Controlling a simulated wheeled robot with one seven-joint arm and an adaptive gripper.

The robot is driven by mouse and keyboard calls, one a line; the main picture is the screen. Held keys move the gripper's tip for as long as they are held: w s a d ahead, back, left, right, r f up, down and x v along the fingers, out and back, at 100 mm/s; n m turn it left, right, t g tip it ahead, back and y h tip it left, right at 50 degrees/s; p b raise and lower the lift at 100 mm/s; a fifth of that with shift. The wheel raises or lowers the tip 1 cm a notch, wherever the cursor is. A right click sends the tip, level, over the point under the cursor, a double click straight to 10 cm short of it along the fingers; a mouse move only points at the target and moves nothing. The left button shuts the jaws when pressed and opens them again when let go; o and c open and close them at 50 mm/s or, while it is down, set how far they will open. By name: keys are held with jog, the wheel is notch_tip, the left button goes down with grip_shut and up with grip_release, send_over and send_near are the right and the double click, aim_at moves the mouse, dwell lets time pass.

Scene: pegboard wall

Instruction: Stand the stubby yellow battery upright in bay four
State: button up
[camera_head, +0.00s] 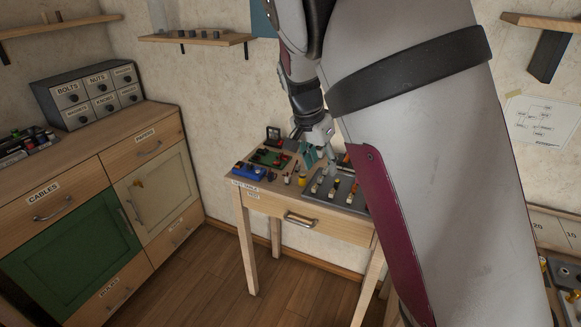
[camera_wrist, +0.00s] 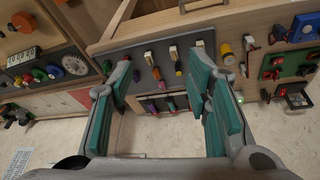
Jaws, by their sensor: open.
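A short yellow cylinder (camera_wrist: 227,54), which looks like the stubby yellow battery, stands beside the grey tray (camera_wrist: 120,52) in the wrist view. In the head view it is a small yellow shape (camera_head: 302,180) on the small table, just left of the grey tray (camera_head: 329,201). The tray holds several small coloured pieces. I cannot read bay numbers, so I cannot tell which bay is four. My gripper (camera_wrist: 160,78) is open with teal fingers spread and nothing between them. In the head view it is above the table's back part (camera_head: 312,152), partly hidden by my arm.
A blue object (camera_head: 249,173) and a green board (camera_head: 270,158) with red parts occupy the table's left side. A drawer handle (camera_head: 301,219) sticks out in front. A cabinet (camera_head: 150,153) stands left, with floor between. My arm hides the table's right part.

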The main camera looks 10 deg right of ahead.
jog(key=w+a+f+h, duration=0.2)
jog(key=w+f, duration=0.1)
jog(key=w, duration=0.3)
jog(key=m+t+h+b, duration=0.1)
jog(key=t+h+b, duration=0.1)
jog(key=t+h, duration=0.1)
send_near(302, 172)
jog(key=shift+y, duration=0.3)
jog(key=x, duration=1)
jog(key=shift+d, duration=0.25)
jog(key=shift+s+r, duration=0.1)
grip_shut()
